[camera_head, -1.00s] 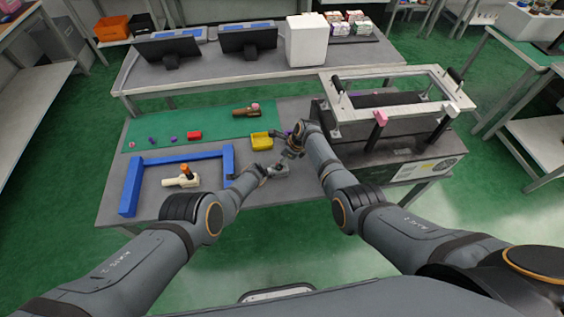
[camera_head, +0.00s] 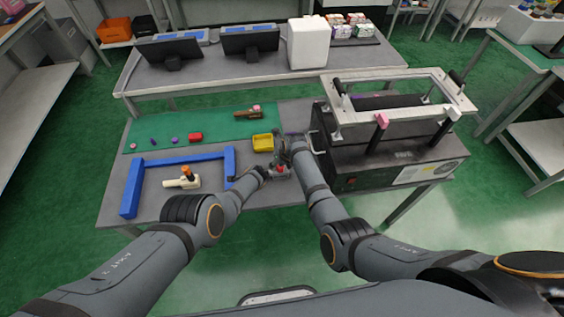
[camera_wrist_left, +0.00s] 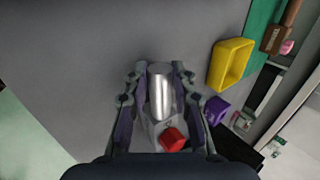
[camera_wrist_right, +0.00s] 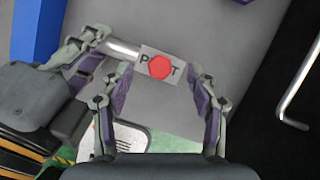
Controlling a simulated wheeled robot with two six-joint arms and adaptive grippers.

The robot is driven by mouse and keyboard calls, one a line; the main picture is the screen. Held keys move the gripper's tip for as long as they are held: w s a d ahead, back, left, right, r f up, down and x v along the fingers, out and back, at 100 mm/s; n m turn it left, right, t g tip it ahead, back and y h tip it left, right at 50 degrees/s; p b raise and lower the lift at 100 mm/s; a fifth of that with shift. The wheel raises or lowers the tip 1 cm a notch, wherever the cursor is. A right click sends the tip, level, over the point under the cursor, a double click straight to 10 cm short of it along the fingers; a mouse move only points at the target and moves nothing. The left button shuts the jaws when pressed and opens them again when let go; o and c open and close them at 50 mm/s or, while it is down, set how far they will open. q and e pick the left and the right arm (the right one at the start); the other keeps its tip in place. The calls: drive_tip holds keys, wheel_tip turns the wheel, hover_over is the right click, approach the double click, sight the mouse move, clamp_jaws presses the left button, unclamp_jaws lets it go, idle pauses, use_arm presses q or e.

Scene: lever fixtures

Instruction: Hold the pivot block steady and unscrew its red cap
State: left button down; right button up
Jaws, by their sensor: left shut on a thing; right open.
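The pivot block (camera_wrist_right: 179,72) is a grey block with black letters on top. A red hexagonal cap (camera_wrist_right: 160,67) sits on it, and a silver cylinder (camera_wrist_left: 161,95) sticks out of one side. The block is on the table near its front edge; the cap also shows in the head view (camera_head: 280,169). My left gripper (camera_wrist_left: 160,74) is shut around the silver cylinder, with the red cap outside its fingers. My right gripper (camera_wrist_right: 160,73) is open over the block. In the right wrist view, the cap lies between its fingertips, apart from both.
A yellow bin (camera_head: 263,144) stands behind the block. A purple part (camera_wrist_left: 215,109) is near it. A blue frame (camera_head: 131,190) and a cream part with an orange top (camera_head: 183,182) are left. A dark machine (camera_head: 388,165) with a metal handle stands close on the right.

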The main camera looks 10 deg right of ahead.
sight(282, 168)
drive_tip(key=shift+f, duration=1.5)
drive_tip(key=shift+c, duration=0.4)
clamp_jaws()
drive_tip(key=n, duration=0.1)
drive_tip(key=n+y, duration=0.1)
drive_tip(key=n, duration=0.1)
drive_tip(key=n+g, duration=0.1)
drive_tip(key=shift+w+d+y, duration=0.15)
drive_tip(key=shift+d+y, duration=0.15)
drive_tip(key=n+g, duration=0.1)
drive_tip(key=n, duration=0.3)
drive_tip(key=shift+w+y, duration=0.1)
drive_tip(key=shift+y, duration=0.3)
drive_tip(key=shift+o, duration=0.4)
unclamp_jaws()
